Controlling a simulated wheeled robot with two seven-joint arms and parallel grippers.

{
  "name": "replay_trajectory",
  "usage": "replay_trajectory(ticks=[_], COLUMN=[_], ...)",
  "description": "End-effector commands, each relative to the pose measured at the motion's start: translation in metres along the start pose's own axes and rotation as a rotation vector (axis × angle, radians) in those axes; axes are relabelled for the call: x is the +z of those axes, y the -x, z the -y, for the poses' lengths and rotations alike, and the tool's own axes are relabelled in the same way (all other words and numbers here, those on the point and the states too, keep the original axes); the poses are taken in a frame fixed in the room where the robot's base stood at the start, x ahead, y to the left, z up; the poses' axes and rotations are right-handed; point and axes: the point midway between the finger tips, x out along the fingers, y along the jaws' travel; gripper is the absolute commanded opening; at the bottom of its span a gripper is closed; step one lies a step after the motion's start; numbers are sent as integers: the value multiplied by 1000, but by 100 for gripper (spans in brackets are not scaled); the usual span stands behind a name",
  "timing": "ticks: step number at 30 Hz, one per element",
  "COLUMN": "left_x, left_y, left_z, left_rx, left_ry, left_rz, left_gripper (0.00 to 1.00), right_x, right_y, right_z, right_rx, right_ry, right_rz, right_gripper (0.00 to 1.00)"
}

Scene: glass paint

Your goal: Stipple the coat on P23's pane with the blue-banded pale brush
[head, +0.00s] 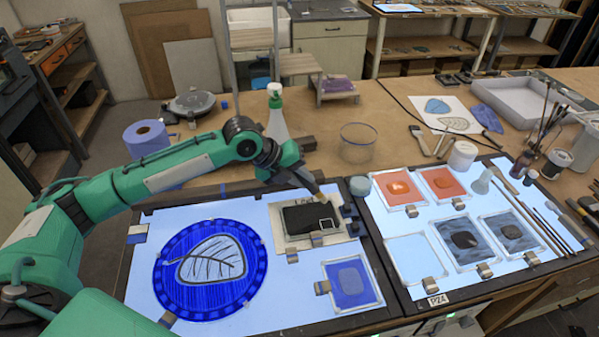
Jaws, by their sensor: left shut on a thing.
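My left gripper (306,178) reaches in from the left and is shut on a small tan, brush-like tool (317,191). The tool tilts down just above the far edge of a dark-coated pane (299,218). I cannot make out a blue band, nor whether the tip touches the coat. My right gripper is not in view.
The pane lies on a lit light table (255,309) beside a blue round leaf panel (172,285) and a small blue pane (351,284). On the right panel are a clear pane (414,259) near a P24 label, orange panes and grey panes.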

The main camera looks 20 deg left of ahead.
Motion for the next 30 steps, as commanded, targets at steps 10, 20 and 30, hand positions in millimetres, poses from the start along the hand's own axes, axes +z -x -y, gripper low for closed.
replay_trajectory(ticks=[10,20,30], left_x=[-32,-40,-42], left_y=[-22,12,24], left_z=[-15,-49,-66], left_rx=[-1,5,0], left_ry=[-4,2,1], left_rz=[-1,1,0], left_gripper=[0,0,0], right_x=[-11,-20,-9], right_y=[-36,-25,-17], right_z=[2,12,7], right_rx=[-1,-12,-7], right_ry=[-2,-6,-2], right_rz=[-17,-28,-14], right_gripper=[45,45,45])
